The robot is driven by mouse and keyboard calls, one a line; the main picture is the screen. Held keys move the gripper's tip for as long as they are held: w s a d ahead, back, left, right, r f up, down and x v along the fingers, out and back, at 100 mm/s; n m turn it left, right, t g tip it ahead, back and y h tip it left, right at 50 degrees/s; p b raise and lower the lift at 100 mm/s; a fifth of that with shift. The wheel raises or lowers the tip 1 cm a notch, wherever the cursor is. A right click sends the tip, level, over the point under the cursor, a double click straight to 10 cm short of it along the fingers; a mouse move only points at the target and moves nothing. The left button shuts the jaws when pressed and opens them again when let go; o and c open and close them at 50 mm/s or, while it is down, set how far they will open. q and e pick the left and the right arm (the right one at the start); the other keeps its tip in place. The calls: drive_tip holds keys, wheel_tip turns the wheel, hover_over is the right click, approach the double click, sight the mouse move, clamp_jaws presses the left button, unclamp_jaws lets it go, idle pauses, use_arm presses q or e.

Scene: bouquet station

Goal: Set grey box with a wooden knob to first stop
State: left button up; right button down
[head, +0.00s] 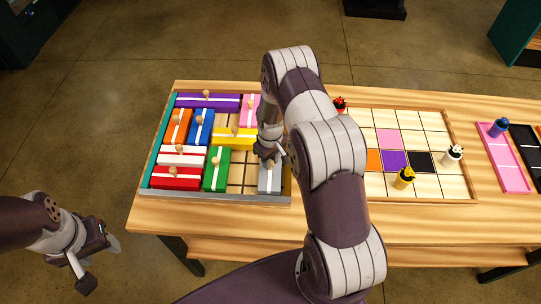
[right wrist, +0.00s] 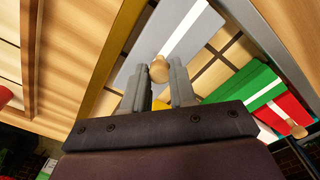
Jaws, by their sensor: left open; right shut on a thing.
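The grey box (head: 269,182) with a white stripe lies in the front right corner of the sliding-block tray (head: 215,196). In the right wrist view the grey box (right wrist: 192,28) has a round wooden knob (right wrist: 158,70) between my right fingers. My right gripper (head: 268,158) is shut on this knob; in the head view it hides the knob and the box's far end. My left gripper (head: 101,262) is open and empty, off the table at the lower left.
A green box (head: 216,169) stands left of the grey box, with bare tray floor between them. A yellow box (head: 234,139) lies just beyond. Purple, orange, blue, white, red and pink boxes fill other places. A grid board (head: 432,186) with small figures lies right.

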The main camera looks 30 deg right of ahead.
drive_tip(key=shift+s, duration=0.15)
drive_tip(key=c, duration=1.1)
unclamp_jaws()
drive_tip(key=shift+f, duration=0.1)
drive_tip(key=shift+c, duration=0.2)
drive_tip(key=shift+o, duration=1.1)
drive_tip(key=shift+a, duration=0.1)
drive_tip(key=shift+s+a, duration=0.1)
drive_tip(key=shift+r, duration=0.35)
wheel_tip(320, 180, up, 12)
drive_tip(key=b, duration=0.4)
drive_tip(key=shift+r, duration=0.15)
